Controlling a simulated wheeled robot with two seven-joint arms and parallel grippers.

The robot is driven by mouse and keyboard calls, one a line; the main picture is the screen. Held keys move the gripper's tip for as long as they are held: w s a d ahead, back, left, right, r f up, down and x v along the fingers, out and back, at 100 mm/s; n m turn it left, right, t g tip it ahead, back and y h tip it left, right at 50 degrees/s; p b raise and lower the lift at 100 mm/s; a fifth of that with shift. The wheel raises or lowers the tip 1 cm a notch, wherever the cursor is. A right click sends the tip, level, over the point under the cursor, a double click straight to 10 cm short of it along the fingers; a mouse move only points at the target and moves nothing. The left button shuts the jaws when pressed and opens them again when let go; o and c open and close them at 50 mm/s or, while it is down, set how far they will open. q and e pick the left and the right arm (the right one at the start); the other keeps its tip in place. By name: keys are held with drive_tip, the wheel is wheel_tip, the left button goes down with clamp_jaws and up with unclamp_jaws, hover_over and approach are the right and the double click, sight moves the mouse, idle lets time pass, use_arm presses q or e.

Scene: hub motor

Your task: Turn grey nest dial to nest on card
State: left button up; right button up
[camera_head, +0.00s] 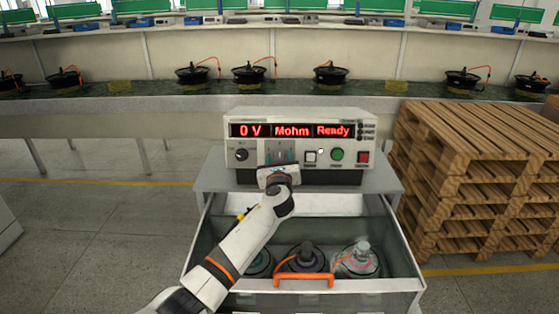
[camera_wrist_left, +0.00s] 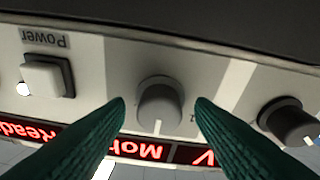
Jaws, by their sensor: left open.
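The tester (camera_head: 300,125) stands on a grey cabinet, its red displays reading "0 V", "Mohm" and "Ready". In the left wrist view, which is upside down, a grey dial (camera_wrist_left: 160,100) sits mid-panel. Its white pointer line faces the displays. A small, partly hidden mark is beside it. My left gripper (camera_head: 279,168) is at the panel front, hiding this dial in the head view. Its green fingers (camera_wrist_left: 160,112) are open on either side of the dial, with gaps showing. A darker dial (camera_wrist_left: 288,122) is to the right there. I cannot make out a card.
A white Power button (camera_wrist_left: 47,75) is beside the grey dial; green (camera_head: 337,154) and red (camera_head: 363,157) buttons are further right. Wooden pallets (camera_head: 470,170) stand to the right. Behind runs a conveyor (camera_head: 130,100) with motors.

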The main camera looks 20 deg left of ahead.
use_arm(q)
drive_tip(key=c, duration=1)
drive_tip(key=shift+o, duration=0.2)
drive_tip(key=shift+f+n, duration=0.1)
drive_tip(key=shift+n, duration=0.3)
drive_tip(key=shift+d+n+y+b, duration=0.1)
drive_tip(key=shift+n+y+b, duration=0.3)
drive_tip(key=shift+n+b, duration=0.65)
drive_tip(key=n+g+y+b, duration=0.1)
drive_tip(key=n, duration=0.3)
drive_tip(key=shift+n, duration=0.25)
drive_tip(key=n+g+b, duration=0.1)
drive_tip(key=n, duration=0.2)
drive_tip(key=shift+n+y, duration=0.4)
drive_tip(key=shift+d+n+g+b, duration=0.1)
drive_tip(key=shift+n+g+b, duration=0.3)
drive_tip(key=shift+n, duration=0.8)
